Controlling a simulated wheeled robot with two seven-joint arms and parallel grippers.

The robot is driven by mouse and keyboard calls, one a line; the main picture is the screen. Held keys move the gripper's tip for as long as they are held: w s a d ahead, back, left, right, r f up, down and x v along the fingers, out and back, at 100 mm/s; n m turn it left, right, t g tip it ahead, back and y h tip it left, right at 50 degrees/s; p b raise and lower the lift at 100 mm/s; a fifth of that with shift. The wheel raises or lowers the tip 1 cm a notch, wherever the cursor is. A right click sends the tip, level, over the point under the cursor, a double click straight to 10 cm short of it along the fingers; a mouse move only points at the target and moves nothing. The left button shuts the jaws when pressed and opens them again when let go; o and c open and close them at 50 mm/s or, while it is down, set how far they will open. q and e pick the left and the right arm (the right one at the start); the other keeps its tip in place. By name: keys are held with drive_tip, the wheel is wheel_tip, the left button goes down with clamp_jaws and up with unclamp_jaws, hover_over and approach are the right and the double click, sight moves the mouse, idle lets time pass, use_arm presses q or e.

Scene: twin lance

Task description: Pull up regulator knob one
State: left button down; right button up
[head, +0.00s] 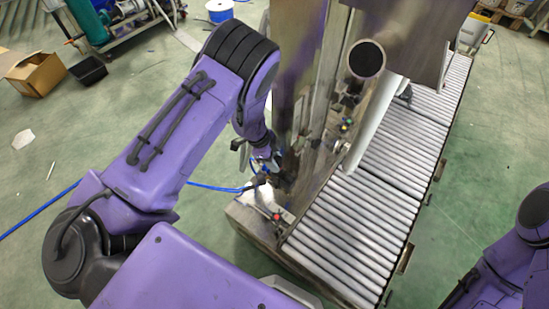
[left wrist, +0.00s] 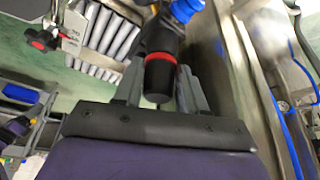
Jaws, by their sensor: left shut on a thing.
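Regulator knob one, a black knob (left wrist: 159,78) with a red ring at its base, stands between the fingers of my left gripper (left wrist: 160,92) in the left wrist view. The fingers are shut on the knob, one on each side. Blue fittings (left wrist: 184,10) sit just beyond the knob. In the head view my left gripper (head: 262,165) is at the side of the steel machine column, and the arm largely hides the knob there. My right arm shows at the lower right of the head view, but its gripper is out of frame.
The steel machine column (head: 292,90) stands close beside my left gripper. A roller conveyor (head: 345,225) runs along its right side. A red knob (head: 277,216) sits on the machine's near end. Blue hoses (head: 215,188) lead left. Open green floor lies right of the conveyor.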

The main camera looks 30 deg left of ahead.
use_arm(q)
drive_tip(key=shift+w+r, duration=0.1)
drive_tip(key=shift+w, duration=0.05)
drive_tip(key=c, duration=0.9)
unclamp_jaws()
drive_tip(key=shift+r, duration=0.1)
drive_tip(key=v, duration=1)
drive_tip(key=shift+s+r, duration=0.2)
drive_tip(key=shift+r, duration=0.1)
drive_tip(key=shift+s+a+f, duration=0.1)
